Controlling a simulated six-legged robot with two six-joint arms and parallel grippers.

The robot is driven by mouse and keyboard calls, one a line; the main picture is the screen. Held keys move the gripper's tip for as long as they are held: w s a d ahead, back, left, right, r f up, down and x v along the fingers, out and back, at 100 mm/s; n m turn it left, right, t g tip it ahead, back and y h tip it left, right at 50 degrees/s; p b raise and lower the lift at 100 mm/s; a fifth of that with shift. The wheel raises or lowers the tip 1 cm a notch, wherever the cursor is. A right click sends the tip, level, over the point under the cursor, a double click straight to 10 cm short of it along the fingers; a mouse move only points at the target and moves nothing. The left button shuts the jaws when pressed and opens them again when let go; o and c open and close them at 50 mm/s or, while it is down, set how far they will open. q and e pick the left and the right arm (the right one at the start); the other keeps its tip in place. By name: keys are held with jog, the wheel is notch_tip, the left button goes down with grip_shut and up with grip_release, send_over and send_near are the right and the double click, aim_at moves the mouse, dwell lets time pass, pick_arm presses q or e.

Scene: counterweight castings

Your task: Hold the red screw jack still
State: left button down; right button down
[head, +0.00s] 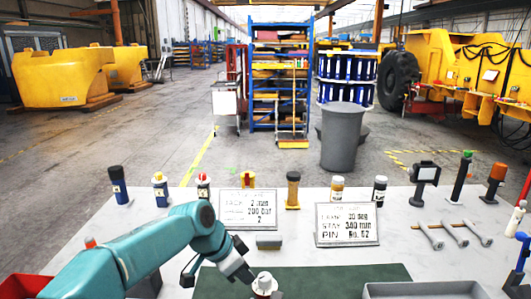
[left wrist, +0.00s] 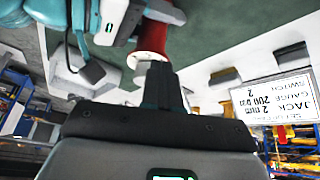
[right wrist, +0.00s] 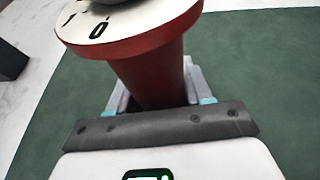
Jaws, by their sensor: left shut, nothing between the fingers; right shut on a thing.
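The red screw jack (right wrist: 155,70) stands over the green mat (head: 330,280), with a white marked dial on top. In the head view its pale top (head: 264,283) shows at the bottom edge. My right gripper (right wrist: 158,98) is shut on the jack's red body, one finger on each side. My left gripper (head: 248,276) is shut and empty, its tip just left of the jack's top. The left wrist view shows its dark fingers (left wrist: 163,85) close to the jack's white disc (left wrist: 152,57); I cannot tell whether they touch it. The jack's foot is hidden.
Two signs (head: 248,208) (head: 347,224) stand behind the mat, with a small grey block (head: 269,241) between. Several bottles line the back edge. Wrenches (head: 453,235) lie at the right. A grey tray (head: 425,290) and a red bin (head: 25,286) sit at the front.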

jog(key=shift+s+f, duration=0.2)
jog(key=shift+f, duration=0.2)
pick_arm(q)
notch_tip(320, 180, up, 6)
jog(key=shift+a, duration=0.15)
jog(key=shift+s+d+f, duration=0.35)
jog(key=shift+s+f, duration=0.05)
jog(key=shift+f, duration=0.6)
jog(key=shift+s+d+f, duration=0.3)
jog(key=shift+s+f, duration=0.1)
jog(key=shift+f, duration=0.55)
jog(key=shift+s+d+f, duration=0.35)
jog(key=shift+s+f, duration=0.05)
jog(key=shift+f, duration=0.6)
jog(key=shift+w+d, duration=0.1)
jog(key=shift+w, duration=0.15)
